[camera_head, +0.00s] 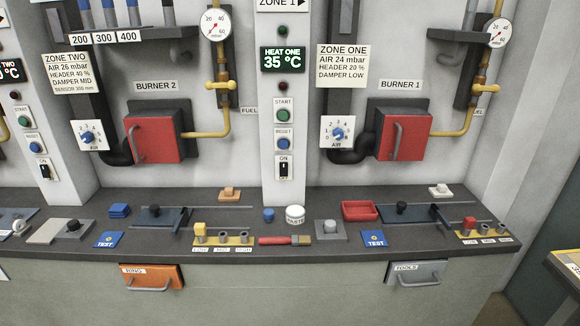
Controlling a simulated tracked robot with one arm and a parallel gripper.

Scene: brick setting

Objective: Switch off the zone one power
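The zone one column (283,60) stands in the middle, with a "ZONE 1" sign at the top whose arrow points right. On it is a green display (283,60) reading HEAT ONE 35 °C. Below are a small red lamp, a green START button (284,115) and a blue RESET button (284,143). Lowest is a small black power switch (284,168) on a white plate labelled ON. I cannot tell its lever position for sure. My gripper is not in view.
A dark counter (330,255) runs below the column. On it stand a blue knob (268,215), a PASTE jar (295,217) and a red-handled brush (285,240). Red burner doors (404,135) project on both sides. Another column (37,150) with a similar switch is at left.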

